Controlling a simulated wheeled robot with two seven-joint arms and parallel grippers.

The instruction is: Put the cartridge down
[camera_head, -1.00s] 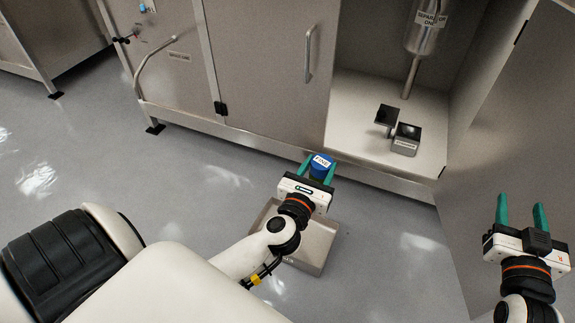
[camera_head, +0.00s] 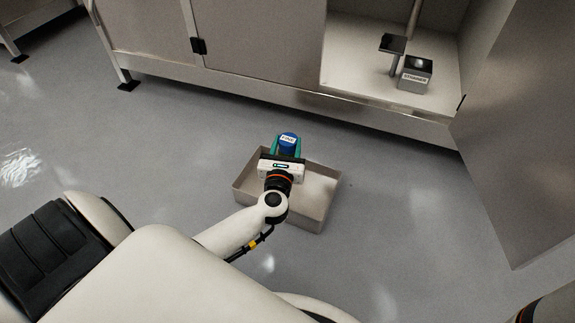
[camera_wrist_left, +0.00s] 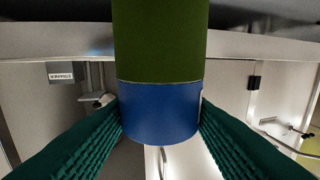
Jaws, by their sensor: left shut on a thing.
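The cartridge (camera_head: 288,138) has a blue end with a white label that seems to read FINE. My left gripper (camera_head: 287,148) is shut on it, with one green finger on each side. In the left wrist view the cartridge (camera_wrist_left: 160,110) shows a blue band and an olive-green body between the fingers. An open grey tray (camera_head: 318,222) stands on the floor. The gripper and cartridge appear over its far left part; their height above it cannot be told. My right gripper is outside the views; only a bit of its arm shows at the lower right corner.
A steel cabinet (camera_head: 265,45) stands behind the tray. Its open compartment holds a small block labelled STRAINER (camera_head: 415,75) and a dark-topped stand (camera_head: 392,44). A large grey panel (camera_head: 515,150) rises at the right. The floor around the tray is clear.

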